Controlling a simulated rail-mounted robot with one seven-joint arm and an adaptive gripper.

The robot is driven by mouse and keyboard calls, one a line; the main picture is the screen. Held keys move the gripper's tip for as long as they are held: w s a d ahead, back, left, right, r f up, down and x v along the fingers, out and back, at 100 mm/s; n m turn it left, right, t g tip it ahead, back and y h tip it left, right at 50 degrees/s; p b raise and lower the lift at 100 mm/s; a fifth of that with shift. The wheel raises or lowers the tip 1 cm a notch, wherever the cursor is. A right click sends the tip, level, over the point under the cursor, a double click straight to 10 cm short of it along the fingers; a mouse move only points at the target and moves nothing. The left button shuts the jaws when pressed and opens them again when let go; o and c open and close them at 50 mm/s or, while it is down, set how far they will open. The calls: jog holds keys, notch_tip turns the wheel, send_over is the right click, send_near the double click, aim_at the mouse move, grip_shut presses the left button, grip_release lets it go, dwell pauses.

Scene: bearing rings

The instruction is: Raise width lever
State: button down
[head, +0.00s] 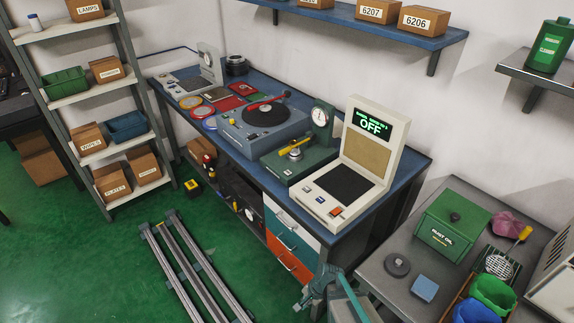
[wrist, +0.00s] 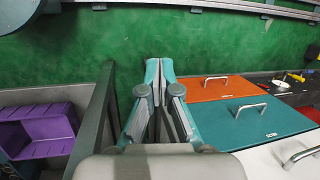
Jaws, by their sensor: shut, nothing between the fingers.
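A dark green gauge (head: 272,166) with a round dial (head: 320,117) stands on the blue workbench. A yellow lever (head: 291,144) lies across its top, tilted slightly; I take it as the width lever, but no label is readable. My gripper (wrist: 159,64) is shut and empty in the wrist view, over the green floor beside the drawer fronts. The gauge and lever are not in the wrist view. In the head view, teal parts of my arm show low at the bench's front right corner, well below and apart from the lever.
Right of the gauge stands a cream tester (head: 376,140) reading OFF; left is a blue-grey turntable unit (head: 262,118). An orange drawer (wrist: 213,88) and a teal drawer (wrist: 262,118) are near my gripper. A grey side table (head: 396,297) stands right. Rails (head: 187,262) cross the floor.

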jog(key=w+a+r+m+t+y+b, duration=0.1)
jog(key=w+a+r+m+t, duration=0.25)
jog(key=w+r, duration=0.4)
jog(key=w+a+r+m+t+y+b, duration=0.15)
jog(key=w+a+r+m, duration=0.3)
jog(key=w, duration=0.65)
jog(key=w+r+m+t+y+b, duration=0.1)
jog(key=w+r+m+t, duration=0.1)
jog(key=w+r, duration=0.3)
jog(key=w+a+r+m+t+y+b, duration=0.1)
jog(key=w+r+m+t, duration=0.1)
jog(key=w+r+m, duration=0.2)
jog(key=w+r+m+t+y+b, duration=0.1)
jog(key=w+r+m+t+b, duration=0.1)
jog(key=w+r, duration=0.5)
jog(key=shift+w+a+r+m, duration=0.1)
jog(key=shift+r+m, duration=0.15)
jog(key=shift+r, duration=0.45)
jog(key=shift+w+a+r+m, duration=0.1)
jog(key=shift+r+m, duration=0.15)
jog(key=shift+r, duration=0.45)
jog(key=m+b, duration=0.2)
send_near(289, 166)
jog(key=r, duration=0.3)
jog(key=shift+s+d+t+y, duration=0.2)
jog(key=shift+t+y, duration=0.1)
jog(key=shift+y, duration=0.05)
